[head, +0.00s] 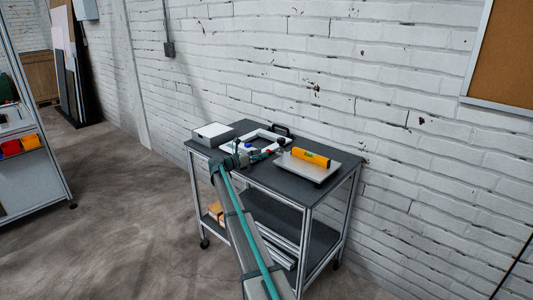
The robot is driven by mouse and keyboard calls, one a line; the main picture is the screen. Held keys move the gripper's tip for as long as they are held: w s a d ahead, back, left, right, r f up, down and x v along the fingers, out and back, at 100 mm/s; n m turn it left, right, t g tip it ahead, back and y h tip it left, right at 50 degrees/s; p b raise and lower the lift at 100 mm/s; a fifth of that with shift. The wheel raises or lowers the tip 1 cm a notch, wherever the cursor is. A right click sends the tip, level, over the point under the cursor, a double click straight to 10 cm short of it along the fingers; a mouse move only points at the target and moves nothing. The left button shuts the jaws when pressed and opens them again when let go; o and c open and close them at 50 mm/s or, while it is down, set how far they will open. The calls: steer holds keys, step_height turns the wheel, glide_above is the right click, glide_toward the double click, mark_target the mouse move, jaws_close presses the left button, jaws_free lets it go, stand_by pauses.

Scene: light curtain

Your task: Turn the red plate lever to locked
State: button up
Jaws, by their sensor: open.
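A white frame-like fixture (262,134) lies on the dark top of a wheeled cart against the brick wall. A small red part (267,153), possibly the red plate lever, shows at its front edge; it is too small to tell its position. A blue part (248,147) is just left of it. My gripper (279,147) is over the cart top, close to the front right of the fixture, and is open. Its fingers are tiny here, and I cannot tell whether they touch anything. My wrist hides part of the fixture's front.
A grey-white box (213,133) stands at the cart's left. A black handle-like thing (281,130) is behind. The lower shelf (285,220) holds boxes and bars.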

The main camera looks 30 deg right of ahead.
steer(key=a, duration=0.7)
steer(key=shift+s+a, duration=0.15)
steer(key=shift+a, duration=0.1)
steer(key=shift+c, duration=0.3)
